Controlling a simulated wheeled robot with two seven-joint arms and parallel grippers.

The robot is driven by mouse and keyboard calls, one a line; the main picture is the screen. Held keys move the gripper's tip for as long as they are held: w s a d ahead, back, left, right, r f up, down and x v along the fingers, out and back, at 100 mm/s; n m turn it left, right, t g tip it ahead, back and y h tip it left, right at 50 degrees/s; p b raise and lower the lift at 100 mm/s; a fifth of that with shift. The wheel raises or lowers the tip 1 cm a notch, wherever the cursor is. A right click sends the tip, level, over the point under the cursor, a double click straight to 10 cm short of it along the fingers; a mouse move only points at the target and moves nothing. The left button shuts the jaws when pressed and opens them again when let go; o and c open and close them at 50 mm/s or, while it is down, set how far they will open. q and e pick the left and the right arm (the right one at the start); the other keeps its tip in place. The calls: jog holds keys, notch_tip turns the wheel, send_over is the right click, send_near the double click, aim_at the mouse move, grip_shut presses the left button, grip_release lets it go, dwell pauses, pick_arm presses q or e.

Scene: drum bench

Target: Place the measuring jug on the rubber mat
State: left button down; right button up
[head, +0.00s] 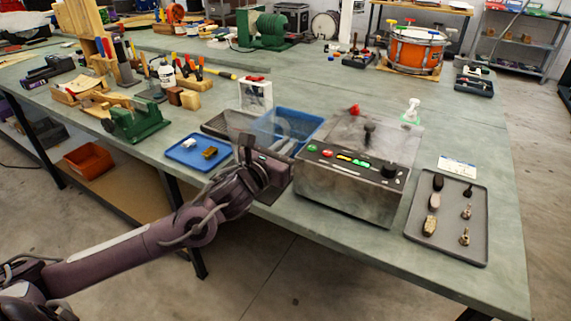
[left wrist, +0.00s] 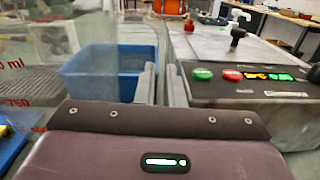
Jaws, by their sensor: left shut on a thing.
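The measuring jug (left wrist: 35,75) is clear with red volume marks, large at the left of the left wrist view. In the head view its see-through body (head: 240,123) is faint in front of the blue bin. My left gripper (head: 283,146) is shut on the jug, at the bench's front edge; its grey fingers (left wrist: 162,85) show close together in the left wrist view. The clear walls make the exact grip and the jug's base hard to tell. A dark flat piece that looks like the rubber mat (head: 214,126) lies left of the jug, partly hidden by it. My right gripper is not in view.
A blue bin (head: 307,122) stands just behind my left gripper. A grey control box (head: 350,188) is close on its right. A blue tray (head: 180,151) with small blocks lies left. A white stand (head: 256,94) rises behind.

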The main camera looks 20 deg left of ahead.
pick_arm(q)
notch_tip(320, 180, down, 4)
jog(key=shift+f, duration=0.4)
jog(key=c, duration=1.8)
grip_release()
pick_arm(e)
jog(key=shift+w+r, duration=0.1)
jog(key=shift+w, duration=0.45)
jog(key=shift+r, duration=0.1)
